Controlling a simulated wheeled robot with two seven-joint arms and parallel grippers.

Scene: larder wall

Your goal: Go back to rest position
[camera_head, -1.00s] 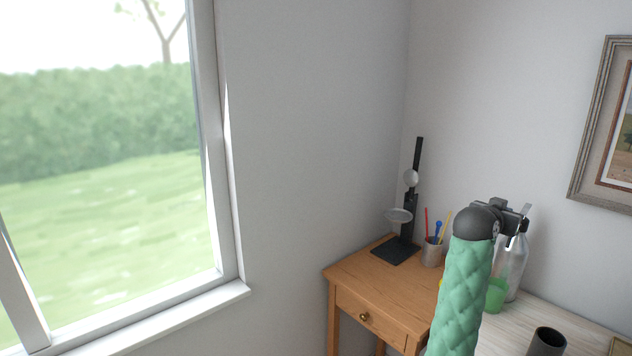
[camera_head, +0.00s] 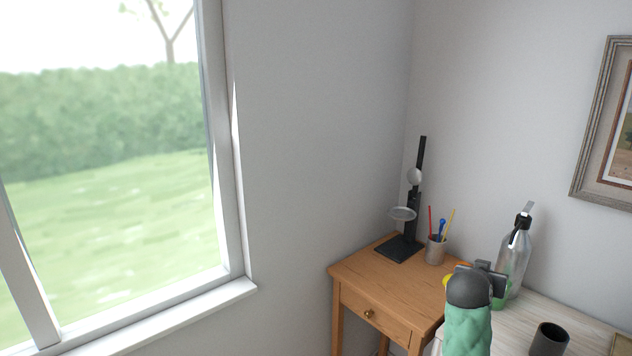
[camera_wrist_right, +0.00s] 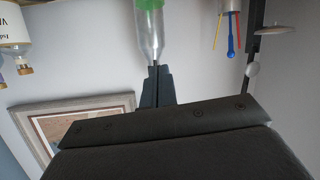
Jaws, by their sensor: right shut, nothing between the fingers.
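My right gripper (camera_head: 486,272) is in the lower right of the head view, at the end of my green-sleeved arm. It is in front of the lower part of a clear spray bottle (camera_head: 514,256). In the right wrist view the fingers (camera_wrist_right: 156,84) are together and empty, seen against the bottle (camera_wrist_right: 149,38). A gap between fingers and bottle cannot be judged. My left gripper is not in view.
A wooden side table (camera_head: 388,288) holds a black stand (camera_head: 411,222) and a pen cup (camera_head: 435,252). A dark cup (camera_head: 549,339) stands on the pale surface (camera_head: 585,327) at right. A window (camera_head: 110,160) fills the left, and a framed picture (camera_head: 590,140) hangs at right.

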